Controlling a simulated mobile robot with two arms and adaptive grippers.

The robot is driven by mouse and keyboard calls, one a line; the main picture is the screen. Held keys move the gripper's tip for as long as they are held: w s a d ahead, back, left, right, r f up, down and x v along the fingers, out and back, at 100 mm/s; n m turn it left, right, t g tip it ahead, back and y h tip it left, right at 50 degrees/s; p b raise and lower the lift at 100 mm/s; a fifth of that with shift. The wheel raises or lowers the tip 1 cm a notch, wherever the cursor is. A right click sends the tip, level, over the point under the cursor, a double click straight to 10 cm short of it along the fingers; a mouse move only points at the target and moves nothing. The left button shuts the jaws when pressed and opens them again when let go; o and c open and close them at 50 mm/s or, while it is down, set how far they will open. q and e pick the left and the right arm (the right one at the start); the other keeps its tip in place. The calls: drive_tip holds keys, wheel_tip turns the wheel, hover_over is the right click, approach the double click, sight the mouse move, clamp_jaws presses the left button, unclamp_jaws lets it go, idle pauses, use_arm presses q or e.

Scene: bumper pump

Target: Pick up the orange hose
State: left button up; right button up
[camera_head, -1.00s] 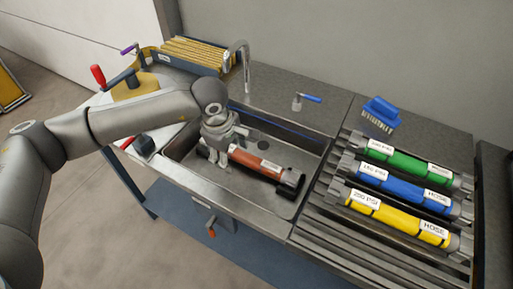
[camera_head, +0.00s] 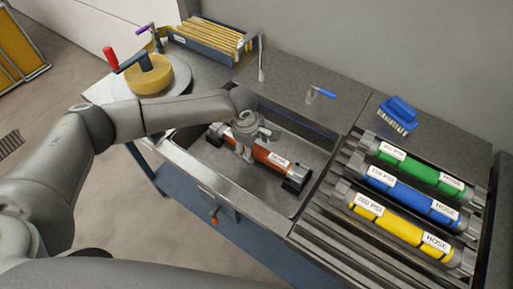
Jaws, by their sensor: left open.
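The orange hose (camera_head: 273,157) lies in the sink basin (camera_head: 204,174), with dark end fittings and a white label near its right end. My left gripper (camera_head: 246,156) is over the hose, left of its middle, pointing down with its fingers open. The fingers are at or very near the hose; whether they touch it I cannot tell. The gripper hides part of the hose. My right gripper is not in view.
Green (camera_head: 420,172), blue (camera_head: 411,193) and yellow (camera_head: 396,224) hoses lie on the ribbed rack at right. A blue brush (camera_head: 397,114) sits behind them. A faucet (camera_head: 261,58) and a blue-handled valve (camera_head: 318,94) stand behind the basin. A yellow-topped round wheel (camera_head: 151,76) is at left.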

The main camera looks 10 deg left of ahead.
use_arm(q)
drive_tip(key=shift+w+f, duration=0.2)
drive_tip(key=shift+f, duration=0.75)
drive_tip(key=shift+r, duration=0.1)
clamp_jaws()
